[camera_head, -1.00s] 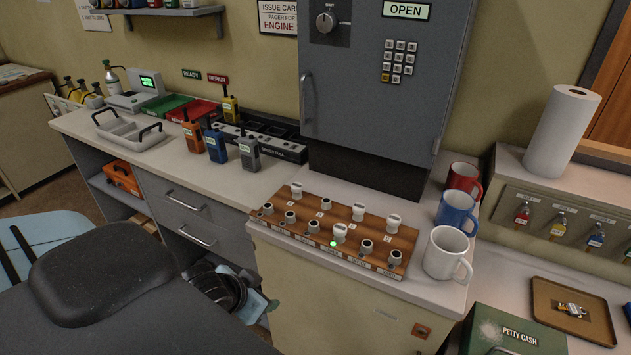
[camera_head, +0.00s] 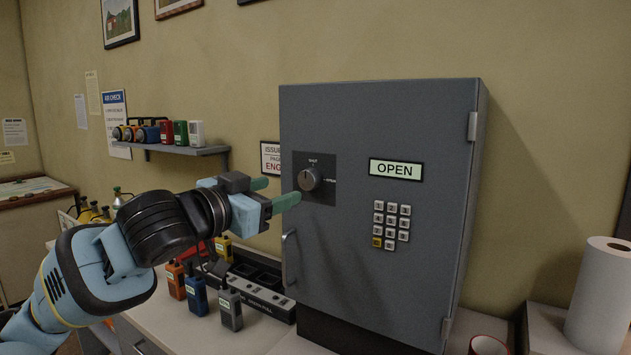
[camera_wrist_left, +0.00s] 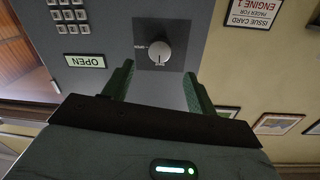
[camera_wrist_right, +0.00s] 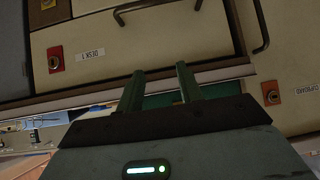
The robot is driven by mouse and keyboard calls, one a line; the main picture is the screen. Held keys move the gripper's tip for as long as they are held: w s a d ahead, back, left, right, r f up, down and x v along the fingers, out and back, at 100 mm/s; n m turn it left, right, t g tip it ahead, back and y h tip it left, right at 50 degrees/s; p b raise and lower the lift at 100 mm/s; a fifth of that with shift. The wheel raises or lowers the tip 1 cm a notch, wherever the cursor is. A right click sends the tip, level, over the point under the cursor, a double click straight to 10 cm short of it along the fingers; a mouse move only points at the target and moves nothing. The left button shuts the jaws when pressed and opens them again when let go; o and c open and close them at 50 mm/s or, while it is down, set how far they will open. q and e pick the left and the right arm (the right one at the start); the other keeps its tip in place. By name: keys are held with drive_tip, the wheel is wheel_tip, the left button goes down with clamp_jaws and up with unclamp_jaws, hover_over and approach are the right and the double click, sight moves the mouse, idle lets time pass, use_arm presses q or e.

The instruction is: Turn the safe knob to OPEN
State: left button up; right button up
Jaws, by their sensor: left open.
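The safe knob (camera_head: 308,179) is a round grey dial on a dark plate at the upper left of the grey safe door (camera_head: 350,250). A label reading SHUT is above it, and a small label is to its right. Its mark seems to point at SHUT. My left gripper (camera_head: 281,190) is open and empty, its green fingers pointing at the knob, apparently just short of it. In the left wrist view the knob (camera_wrist_left: 160,52) shows beyond and between the fingertips (camera_wrist_left: 160,72). My right gripper (camera_wrist_right: 160,72) shows only in its wrist view, open and empty, facing cream drawers.
An OPEN sign (camera_head: 396,169) and a keypad (camera_head: 391,225) are on the door right of the knob. The door handle (camera_head: 288,258) is below the knob. Radios (camera_head: 197,293) stand on the counter below my left arm. A shelf (camera_head: 175,148) hangs at left.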

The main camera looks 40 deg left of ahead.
sight(306, 181)
use_arm(q)
drive_tip(key=w, duration=0.4)
drive_tip(key=shift+w+a, duration=0.1)
drive_tip(key=shift+w, duration=0.25)
drive_tip(key=shift+w+a+f+b, duration=0.1)
drive_tip(key=shift+w+f+b, duration=0.15)
drive_tip(key=shift+w+b, duration=0.55)
drive_tip(key=shift+w+r, duration=0.2)
drive_tip(key=shift+w, duration=0.25)
use_arm(e)
drive_tip(key=shift+g, duration=0.6)
drive_tip(key=s+f, duration=0.2)
drive_tip(key=s, duration=0.1)
drive_tip(key=s+f, duration=0.1)
drive_tip(key=shift+s+a+f, duration=0.15)
drive_tip(key=shift+a, duration=0.1)
use_arm(q)
drive_tip(key=shift+r, duration=0.1)
drive_tip(key=c, duration=1)
